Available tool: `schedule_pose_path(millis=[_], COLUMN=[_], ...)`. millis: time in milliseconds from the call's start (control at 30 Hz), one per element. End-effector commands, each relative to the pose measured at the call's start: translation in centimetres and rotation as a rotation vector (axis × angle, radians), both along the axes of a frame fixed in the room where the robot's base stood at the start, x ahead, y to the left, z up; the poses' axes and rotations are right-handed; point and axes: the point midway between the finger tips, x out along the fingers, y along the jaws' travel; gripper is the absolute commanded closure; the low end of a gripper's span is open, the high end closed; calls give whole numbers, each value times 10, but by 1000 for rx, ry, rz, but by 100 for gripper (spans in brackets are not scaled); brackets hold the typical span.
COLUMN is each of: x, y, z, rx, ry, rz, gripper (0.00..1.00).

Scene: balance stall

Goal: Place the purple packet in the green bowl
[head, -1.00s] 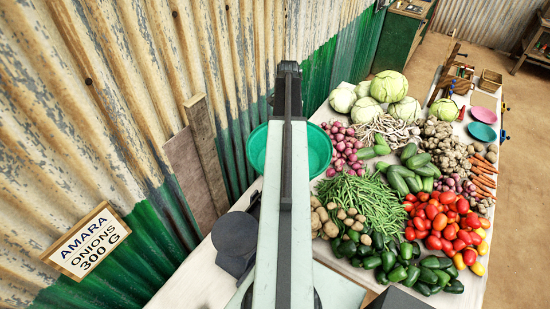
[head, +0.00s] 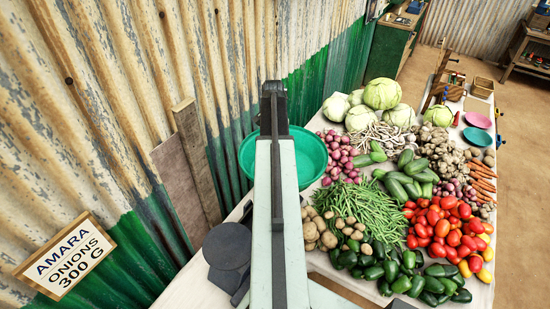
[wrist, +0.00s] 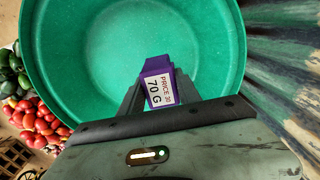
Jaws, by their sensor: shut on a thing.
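The purple packet (wrist: 160,86), with a white label reading "PRICE 30" and "70 G", is between the fingers of my gripper (wrist: 158,92) in the wrist view. My gripper is shut on it. The green bowl (wrist: 70,75) fills much of that view, and the packet shows against its inside. I cannot tell how high the packet is above the bowl's floor. In the head view the green bowl (head: 313,156) is partly hidden behind my arm, and the packet is hidden.
A dark round scale plate (head: 228,246) stands left of my arm. Tomatoes (head: 445,225), green beans (head: 350,208), red onions (head: 335,158) and cabbages (head: 382,94) crowd the table to the right. A corrugated wall (head: 120,100) runs along the left. A sign (head: 65,257) reads "AMARA ONIONS 300 G".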

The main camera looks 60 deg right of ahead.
Motion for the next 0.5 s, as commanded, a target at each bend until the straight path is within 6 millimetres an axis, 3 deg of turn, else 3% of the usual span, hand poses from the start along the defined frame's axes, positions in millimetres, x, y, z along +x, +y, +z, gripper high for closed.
schedule_pose_path(millis=[67,300,500], x=[0,-1,-1], y=[0,0,-1], z=[-1,-38,-35], rx=[0,0,0], ry=[0,0,0], rz=[0,-1,-2], gripper=[100,100,100])
